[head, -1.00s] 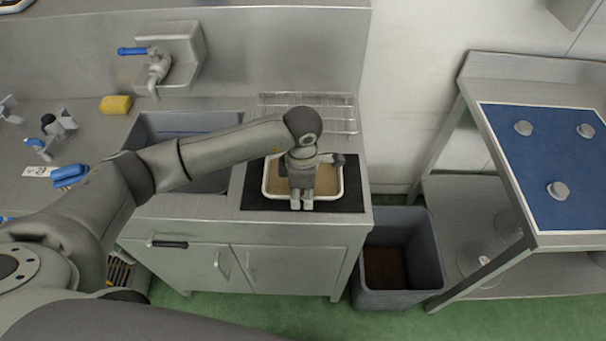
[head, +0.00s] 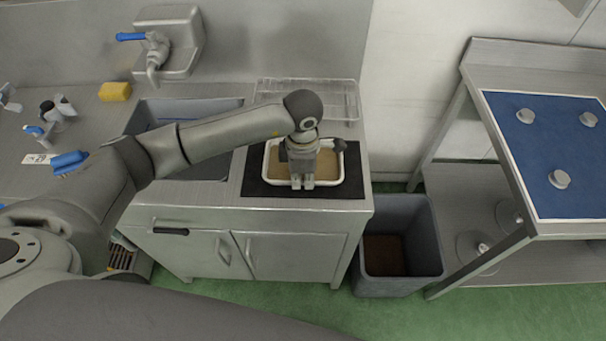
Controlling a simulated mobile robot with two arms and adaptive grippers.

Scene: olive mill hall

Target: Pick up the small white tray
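The small white tray (head: 274,182) has a white rim and a tan-brown inside. It lies on a black mat (head: 255,188) on the steel counter, right of the sink. My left gripper (head: 302,184) points down over the tray, its fingertips near the tray's front rim. The two fingers look close together with at most a narrow gap. I cannot tell whether they grip the rim. The gripper hides the middle of the tray. My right gripper is not in view.
A sink basin (head: 190,108) with a blue-handled tap (head: 155,45) and a yellow sponge (head: 115,91) are to the left. A wire rack (head: 340,98) lies behind the tray. A grey bin (head: 400,240) stands right of the counter, then a steel table with a blue mat (head: 545,140).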

